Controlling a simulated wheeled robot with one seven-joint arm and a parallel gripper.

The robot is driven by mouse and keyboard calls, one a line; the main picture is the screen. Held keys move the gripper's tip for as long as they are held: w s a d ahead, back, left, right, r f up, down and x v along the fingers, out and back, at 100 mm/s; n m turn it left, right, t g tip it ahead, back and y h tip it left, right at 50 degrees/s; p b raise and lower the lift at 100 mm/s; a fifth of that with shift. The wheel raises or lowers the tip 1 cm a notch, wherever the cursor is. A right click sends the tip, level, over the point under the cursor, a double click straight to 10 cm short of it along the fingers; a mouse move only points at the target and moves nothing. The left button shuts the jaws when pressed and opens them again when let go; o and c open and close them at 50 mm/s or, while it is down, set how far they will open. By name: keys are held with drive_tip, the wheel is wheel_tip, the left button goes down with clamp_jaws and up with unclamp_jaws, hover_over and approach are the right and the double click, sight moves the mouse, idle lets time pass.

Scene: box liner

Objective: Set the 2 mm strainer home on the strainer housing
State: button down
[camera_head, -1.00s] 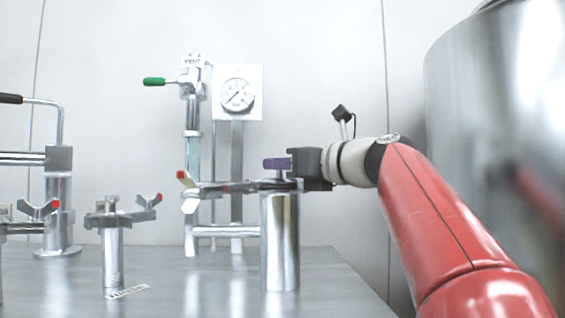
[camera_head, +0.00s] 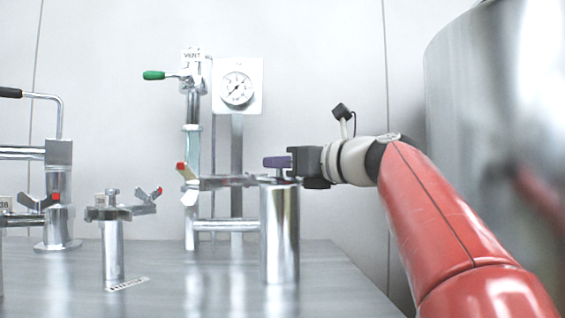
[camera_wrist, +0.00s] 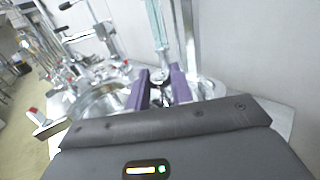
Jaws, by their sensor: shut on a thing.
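My gripper (camera_head: 278,162), with purple fingers, comes in from the right in the head view. It is shut on a part that I take for the 2 mm strainer (camera_head: 280,179), mostly hidden by the fingers and seen as a thin dark edge just over the cylinder top. The upright steel cylinder below, which looks like the strainer housing (camera_head: 279,235), stands on the bench. I cannot tell whether the strainer touches its rim or is seated. In the wrist view the gripper's purple fingers (camera_wrist: 160,92) stand close together; the thing between them is not clear.
A red-tipped wing clamp (camera_head: 186,178) sits left of the cylinder top. A smaller clamp stand (camera_head: 113,245) is further left, with a label before it. A gauge (camera_head: 237,89) and green-handled valve (camera_head: 168,75) stand behind. A big steel vessel (camera_head: 500,110) is at right.

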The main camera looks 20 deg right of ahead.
drive_tip(key=c, duration=1.1)
unclamp_jaws()
drive_tip(key=shift+c, duration=0.2)
drive_tip(key=v, duration=0.8)
